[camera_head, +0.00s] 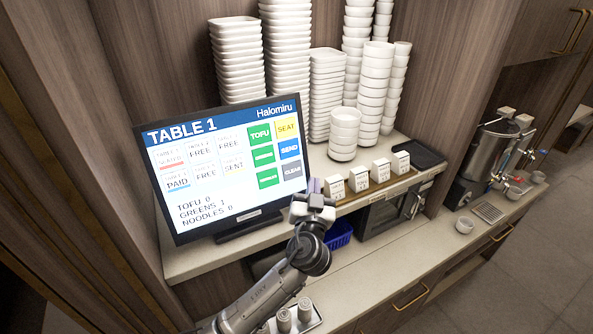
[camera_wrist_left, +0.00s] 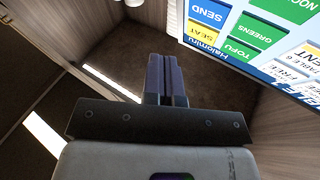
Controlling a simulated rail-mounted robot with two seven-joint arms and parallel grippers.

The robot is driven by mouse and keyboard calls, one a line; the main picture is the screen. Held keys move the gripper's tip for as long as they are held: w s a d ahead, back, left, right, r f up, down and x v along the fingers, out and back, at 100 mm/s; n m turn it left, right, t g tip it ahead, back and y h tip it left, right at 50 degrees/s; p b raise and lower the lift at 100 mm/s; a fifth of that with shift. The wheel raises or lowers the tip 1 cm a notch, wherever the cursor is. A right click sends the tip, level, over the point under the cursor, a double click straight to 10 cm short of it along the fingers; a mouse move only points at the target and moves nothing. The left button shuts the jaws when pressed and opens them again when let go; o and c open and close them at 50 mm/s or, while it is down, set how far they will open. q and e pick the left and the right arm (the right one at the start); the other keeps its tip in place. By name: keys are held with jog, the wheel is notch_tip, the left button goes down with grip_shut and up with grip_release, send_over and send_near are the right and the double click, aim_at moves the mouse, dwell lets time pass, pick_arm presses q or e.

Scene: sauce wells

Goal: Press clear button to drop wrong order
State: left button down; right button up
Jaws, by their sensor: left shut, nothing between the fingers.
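The touch screen (camera_head: 220,170) stands on the shelf, headed TABLE 1, and reads TOFU 0, GREENS 1, NOODLES 0. Its grey CLEAR button (camera_head: 293,171) is at the right edge, below the blue SEND button (camera_head: 289,148) and yellow SEAT button (camera_head: 286,128). My left gripper (camera_head: 313,185) is shut and empty, just right of and below the CLEAR button in the picture; I see no contact. In the left wrist view its closed fingers (camera_wrist_left: 165,62) show with part of the screen (camera_wrist_left: 268,42) at upper right, upside down; CLEAR is not visible there. My right gripper is not in view.
White dish stacks (camera_head: 288,50) stand behind the screen. A row of small white labelled boxes (camera_head: 358,179) sits right of my left gripper. A blue basket (camera_head: 338,234) is below the shelf. The lower counter (camera_head: 410,260) has bare room at its middle.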

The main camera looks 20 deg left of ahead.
aim_at(298, 160)
pick_arm(q)
jog(key=shift+d+r+n+h, duration=0.1)
jog(key=shift+d+n+h, duration=0.15)
jog(key=shift+n, duration=0.35)
jog(key=shift+a, duration=0.1)
jog(key=shift+w+a+f+b, duration=0.45)
jog(key=shift+w+a+b, duration=0.1)
jog(key=shift+w+a, duration=0.45)
jog(key=shift+w+a+f+b, duration=0.4)
jog(key=shift+w+a+b, duration=0.2)
jog(key=shift+w+a, duration=0.4)
jog(key=shift+w+a+f+b, duration=0.5)
jog(key=shift+w+a, duration=0.25)
jog(key=shift+a, duration=0.45)
jog(key=shift+w+a+f+b, duration=0.15)
jog(key=shift+a+b, duration=0.05)
jog(key=shift+b, duration=0.4)
jog(key=shift+w+a, duration=0.1)
